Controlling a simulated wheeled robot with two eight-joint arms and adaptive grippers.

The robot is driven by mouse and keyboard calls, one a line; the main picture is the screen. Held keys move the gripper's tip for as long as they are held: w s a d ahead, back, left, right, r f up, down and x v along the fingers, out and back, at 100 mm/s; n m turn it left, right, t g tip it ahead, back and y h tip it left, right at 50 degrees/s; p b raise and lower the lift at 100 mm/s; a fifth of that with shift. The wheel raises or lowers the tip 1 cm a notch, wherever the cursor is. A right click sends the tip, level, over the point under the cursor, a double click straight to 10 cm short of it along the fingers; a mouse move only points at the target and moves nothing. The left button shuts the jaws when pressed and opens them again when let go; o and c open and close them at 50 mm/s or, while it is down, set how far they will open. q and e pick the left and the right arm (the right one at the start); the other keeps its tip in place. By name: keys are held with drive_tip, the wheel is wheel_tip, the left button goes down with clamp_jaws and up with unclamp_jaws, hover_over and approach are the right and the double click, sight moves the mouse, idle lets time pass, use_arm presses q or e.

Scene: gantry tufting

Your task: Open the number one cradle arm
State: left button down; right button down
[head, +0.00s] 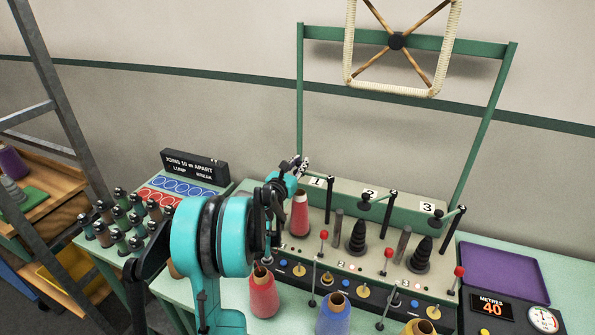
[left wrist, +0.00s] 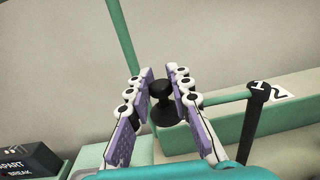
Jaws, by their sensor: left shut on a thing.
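The number one cradle arm (head: 330,187) is a dark post with a thin arm at the left station of the green machine, by the label 1. In the left wrist view its rod (left wrist: 225,99) runs left from the post toward a black knob (left wrist: 162,102). My left gripper (head: 299,166) is at the arm's free end. Its purple-padded fingers (left wrist: 161,88) lie on both sides of the knob, shut on it. A red yarn cone (head: 300,214) stands upright below the gripper. My right gripper is in neither view.
Cradle arms two (head: 388,207) and three (head: 459,222) stand to the right over black cone holders. Red-tipped levers (head: 323,237) rise in front. Red (head: 263,294) and blue (head: 333,316) cones stand nearer. A green frame (head: 300,90) rises behind.

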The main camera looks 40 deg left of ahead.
use_arm(q)
drive_tip(key=shift+w+a+m+t+h, duration=0.15)
drive_tip(key=shift+w+m+h, duration=0.75)
drive_tip(key=shift+h, duration=0.5)
drive_tip(key=shift+w+a+m+t+h, duration=0.15)
drive_tip(key=shift+w+m+h, duration=0.75)
drive_tip(key=shift+h, duration=0.5)
drive_tip(key=c, duration=1.4)
unclamp_jaws()
drive_tip(key=s, duration=1.2)
drive_tip(key=shift+a, duration=0.4)
